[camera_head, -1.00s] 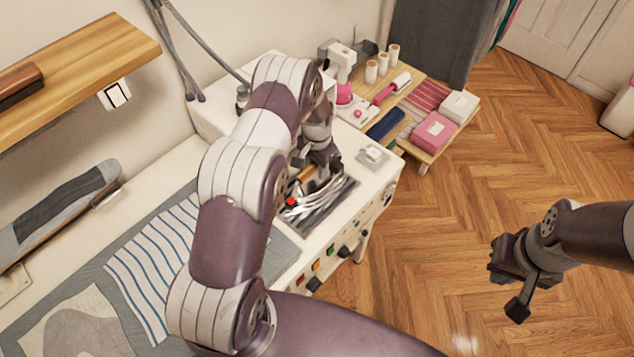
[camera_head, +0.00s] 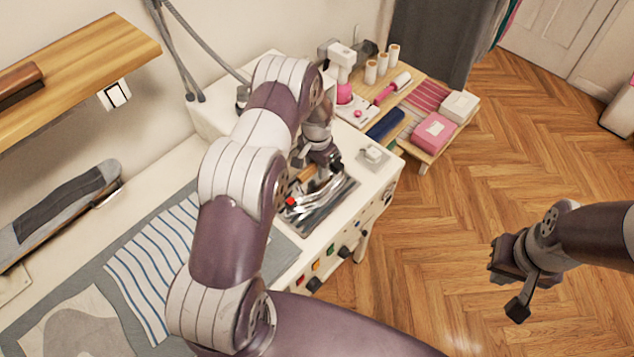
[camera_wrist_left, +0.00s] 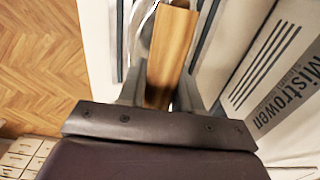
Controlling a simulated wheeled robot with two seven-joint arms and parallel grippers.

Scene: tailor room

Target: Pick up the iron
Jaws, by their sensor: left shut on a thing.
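The iron (camera_head: 318,190) is a silvery metal body with a wooden handle and a red spot, over a dark rest plate (camera_head: 338,212) on the white ironing station. My left gripper (camera_head: 322,168) is at its handle, partly hidden by my own arm. In the left wrist view the wooden handle (camera_wrist_left: 172,50) lies between the fingers of my left gripper (camera_wrist_left: 160,92), which is shut on it. Whether the iron touches the plate is hard to tell. My right gripper (camera_head: 510,280) hangs over the wooden floor at the right, apart from everything, and its jaw gap is unclear.
A small white block on a grey pad (camera_head: 373,155) lies right of the iron. A striped cloth (camera_head: 160,265) lies on the left. A low wooden table (camera_head: 424,160) with a sewing machine, spools and boxes stands behind. A wooden shelf (camera_head: 90,75) juts out at upper left.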

